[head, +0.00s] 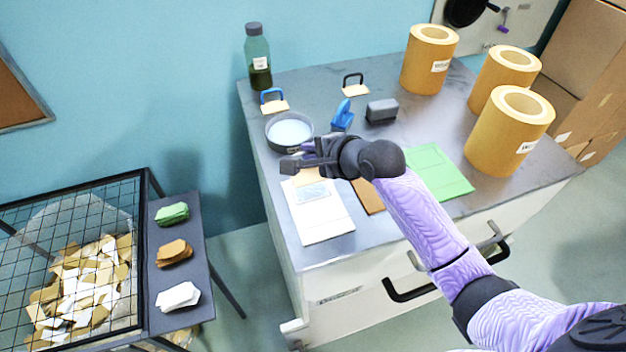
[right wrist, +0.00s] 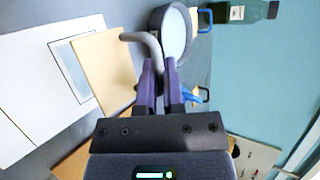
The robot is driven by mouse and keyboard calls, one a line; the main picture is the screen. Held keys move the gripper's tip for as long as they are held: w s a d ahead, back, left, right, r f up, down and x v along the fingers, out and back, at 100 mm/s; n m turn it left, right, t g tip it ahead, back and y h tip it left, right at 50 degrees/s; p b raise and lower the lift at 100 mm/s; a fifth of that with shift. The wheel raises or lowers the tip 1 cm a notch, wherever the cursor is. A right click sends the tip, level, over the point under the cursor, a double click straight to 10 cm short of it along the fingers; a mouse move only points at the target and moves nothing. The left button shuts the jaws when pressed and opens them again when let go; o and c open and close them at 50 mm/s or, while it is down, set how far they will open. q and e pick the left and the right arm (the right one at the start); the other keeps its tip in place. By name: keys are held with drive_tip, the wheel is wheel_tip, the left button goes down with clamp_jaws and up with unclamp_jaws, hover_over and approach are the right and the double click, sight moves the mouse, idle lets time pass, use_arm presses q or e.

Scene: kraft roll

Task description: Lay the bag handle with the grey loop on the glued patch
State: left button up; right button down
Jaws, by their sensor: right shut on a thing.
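My right gripper (head: 296,165) is shut on the bag handle with the grey loop (right wrist: 150,46), and its fingers (right wrist: 159,70) pinch the loop. The handle's cream card (right wrist: 108,75) hangs to the left of the fingers in the right wrist view. The white bag (head: 322,222) lies flat on the cabinet top, below and in front of the gripper. The glued patch (head: 316,190) is a pale blue outlined rectangle on the bag; it also shows in the right wrist view (right wrist: 68,68), partly covered by the card. I cannot tell whether card and bag touch. My left gripper is out of view.
Behind the gripper are a glue bowl (head: 290,130), a blue-loop handle (head: 273,103), a black-loop handle (head: 355,88), a blue tool (head: 342,117) and a grey block (head: 382,111). A green bag (head: 440,172) lies to the right. Paper rolls (head: 508,130) stand farther right.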

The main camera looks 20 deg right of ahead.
sight(313, 169)
wheel_tip(313, 169, down, 5)
drive_tip(key=shift+r+b, duration=0.1)
drive_tip(key=shift+b, duration=0.6)
drive_tip(key=shift+r, duration=0.1)
drive_tip(key=c, duration=0.8)
unclamp_jaws()
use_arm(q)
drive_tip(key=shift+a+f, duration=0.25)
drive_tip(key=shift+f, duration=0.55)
use_arm(e)
drive_tip(key=shift+o, duration=0.2)
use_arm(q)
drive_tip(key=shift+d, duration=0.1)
use_arm(e)
drive_tip(key=shift+s+d+r+p, duration=0.1)
drive_tip(key=shift+s+r+p, duration=0.15)
drive_tip(key=shift+p, duration=0.05)
use_arm(q)
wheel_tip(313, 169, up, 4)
drive_tip(key=p, duration=0.3)
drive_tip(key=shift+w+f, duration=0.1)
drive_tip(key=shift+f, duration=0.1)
use_arm(e)
drive_tip(key=v, duration=1.1)
drive_tip(key=shift+s, duration=0.15)
